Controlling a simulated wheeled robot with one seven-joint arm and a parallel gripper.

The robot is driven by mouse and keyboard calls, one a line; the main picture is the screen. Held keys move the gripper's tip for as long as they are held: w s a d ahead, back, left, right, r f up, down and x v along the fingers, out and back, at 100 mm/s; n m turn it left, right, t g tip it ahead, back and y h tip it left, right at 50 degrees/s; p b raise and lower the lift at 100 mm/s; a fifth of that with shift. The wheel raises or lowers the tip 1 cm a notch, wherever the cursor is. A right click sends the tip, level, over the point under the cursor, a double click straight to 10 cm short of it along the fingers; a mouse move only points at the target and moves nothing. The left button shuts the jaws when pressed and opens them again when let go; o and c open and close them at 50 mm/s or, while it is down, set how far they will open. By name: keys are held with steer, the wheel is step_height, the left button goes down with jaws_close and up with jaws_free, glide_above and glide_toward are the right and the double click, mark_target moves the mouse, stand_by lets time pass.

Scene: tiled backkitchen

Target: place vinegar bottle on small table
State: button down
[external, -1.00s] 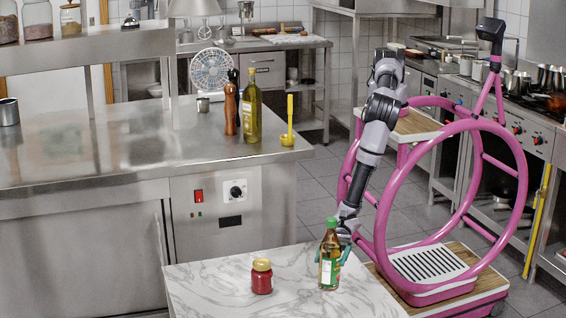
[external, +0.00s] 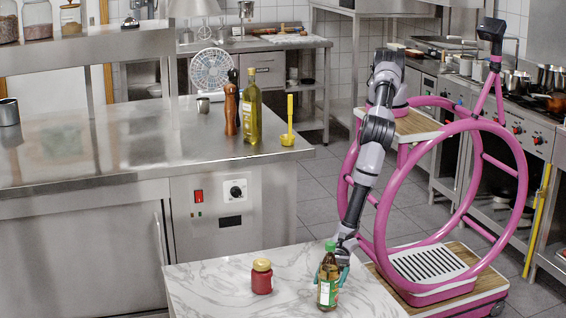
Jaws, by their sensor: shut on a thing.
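The vinegar bottle (external: 328,287) is upright, with a green cap and a white-and-green label, and brown liquid inside. My gripper (external: 332,274) is shut on its body from behind, with teal fingertips at its sides. The bottle is over the front right part of the small marble-topped table (external: 215,292). Its base looks at or very close to the table top; I cannot tell for sure whether it touches.
A red jar with a yellowish lid (external: 262,277) stands on the small table, left of the bottle, with a gap between. The steel counter (external: 120,150) behind holds an oil bottle (external: 252,112), a pepper mill (external: 231,108) and a yellow ladle-like tool (external: 288,137).

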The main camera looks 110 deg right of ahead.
jaws_free()
steer(key=shift+f, duration=0.1)
